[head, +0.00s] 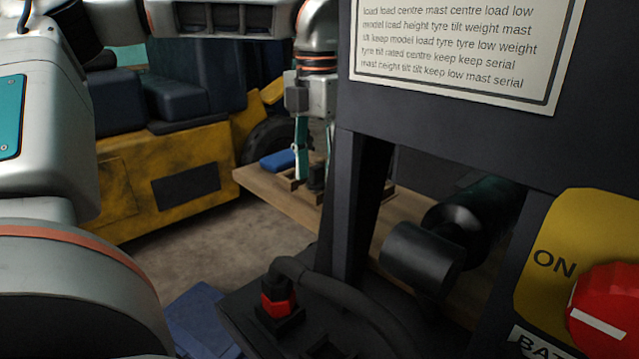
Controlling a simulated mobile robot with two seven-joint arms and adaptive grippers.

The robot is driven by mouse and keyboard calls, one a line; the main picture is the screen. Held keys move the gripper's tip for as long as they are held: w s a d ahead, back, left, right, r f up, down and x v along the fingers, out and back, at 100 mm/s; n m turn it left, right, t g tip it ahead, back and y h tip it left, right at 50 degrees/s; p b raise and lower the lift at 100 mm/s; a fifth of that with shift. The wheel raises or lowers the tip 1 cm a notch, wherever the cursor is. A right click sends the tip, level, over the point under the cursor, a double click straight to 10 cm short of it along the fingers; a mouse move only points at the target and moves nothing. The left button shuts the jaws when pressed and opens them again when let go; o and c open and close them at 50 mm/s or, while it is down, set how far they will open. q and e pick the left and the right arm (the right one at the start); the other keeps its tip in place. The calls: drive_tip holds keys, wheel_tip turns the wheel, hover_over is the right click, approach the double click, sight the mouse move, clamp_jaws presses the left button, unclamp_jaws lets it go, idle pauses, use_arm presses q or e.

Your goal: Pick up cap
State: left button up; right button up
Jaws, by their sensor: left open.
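My left gripper (315,176) is open and points down over a wooden board (262,186) in the middle of the view. Its teal fingers stand on either side of a small dark round piece (316,183), which may be the cap. It is small and partly covered by the fingers, so I cannot tell whether they touch it. The piece appears to sit in or beside a brown wooden rack on the board. My right gripper is not in view.
A blue block (278,160) lies on the board left of the gripper. A dark post (361,205) stands close to its right. A black cylinder (421,257), a hose with a red connector (279,303) and a red battery switch (603,308) are nearer. A yellow forklift (165,190) stands behind.

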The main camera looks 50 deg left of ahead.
use_arm(q)
drive_tip(key=shift+r, duration=0.1)
drive_tip(key=c, duration=1)
drive_tip(key=shift+c, duration=0.2)
